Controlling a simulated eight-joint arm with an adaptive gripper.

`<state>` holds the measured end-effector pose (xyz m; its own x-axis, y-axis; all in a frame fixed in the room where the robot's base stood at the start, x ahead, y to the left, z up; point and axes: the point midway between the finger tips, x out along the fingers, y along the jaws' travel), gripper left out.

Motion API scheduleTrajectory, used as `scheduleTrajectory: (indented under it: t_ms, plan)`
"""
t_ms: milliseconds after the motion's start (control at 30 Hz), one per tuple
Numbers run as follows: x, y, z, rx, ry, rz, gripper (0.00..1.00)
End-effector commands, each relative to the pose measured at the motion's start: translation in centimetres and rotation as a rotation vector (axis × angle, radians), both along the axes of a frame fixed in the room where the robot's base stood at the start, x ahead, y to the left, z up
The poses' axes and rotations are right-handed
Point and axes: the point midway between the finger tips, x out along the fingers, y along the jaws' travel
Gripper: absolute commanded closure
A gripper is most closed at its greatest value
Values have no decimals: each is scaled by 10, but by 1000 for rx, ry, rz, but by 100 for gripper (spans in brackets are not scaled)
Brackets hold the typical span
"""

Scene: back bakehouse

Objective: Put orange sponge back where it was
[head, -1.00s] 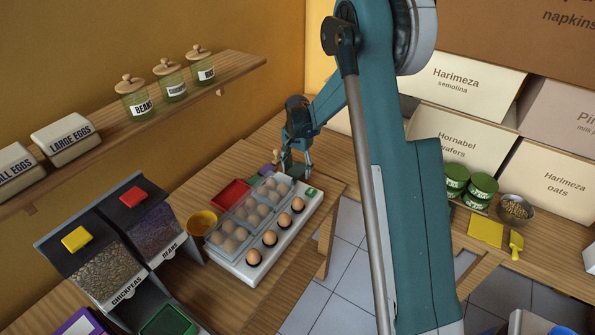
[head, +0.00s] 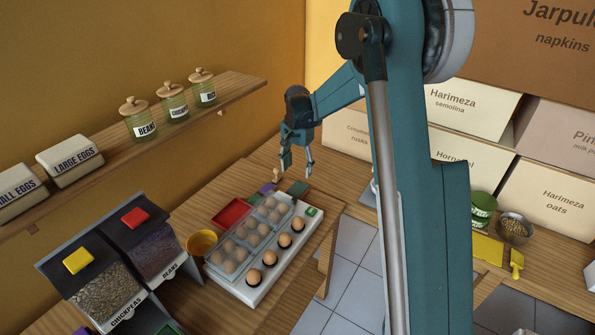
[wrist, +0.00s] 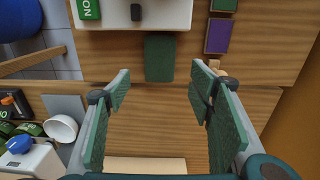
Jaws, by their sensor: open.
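I see no orange sponge in either view now. My gripper (head: 298,162) is open and empty, above the wooden counter beyond the eggs. In the wrist view its fingers (wrist: 160,82) stand wide apart over bare wood. A dark green sponge-like block (head: 298,188) lies below the gripper, by the end of the white egg tray; it also shows in the wrist view (wrist: 159,57), ahead of the fingertips. A purple block (head: 267,188) lies to its left, also in the wrist view (wrist: 217,36).
The white tray (head: 254,297) holds several eggs, some under a clear lid. A red tray (head: 231,213) and a yellow bowl (head: 201,243) stand left of it. Dispensers (head: 110,275) are at front left. A small wooden piece (wrist: 215,65) is near the right finger.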

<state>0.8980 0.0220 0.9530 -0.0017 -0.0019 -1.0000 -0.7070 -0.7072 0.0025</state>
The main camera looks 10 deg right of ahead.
Motion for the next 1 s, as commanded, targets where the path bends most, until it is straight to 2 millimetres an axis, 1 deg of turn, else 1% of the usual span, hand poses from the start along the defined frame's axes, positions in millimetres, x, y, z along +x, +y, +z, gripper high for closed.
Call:
scheduleTrajectory:
  t_ms: [533,667,867,1000]
  plan:
    - [0,0,0,0,0,0,47]
    - [-2,0,3,0,-3,3,47]
    - [-12,-1,20,0,-18,23,47]
    - [-26,-2,40,0,-41,51,47]
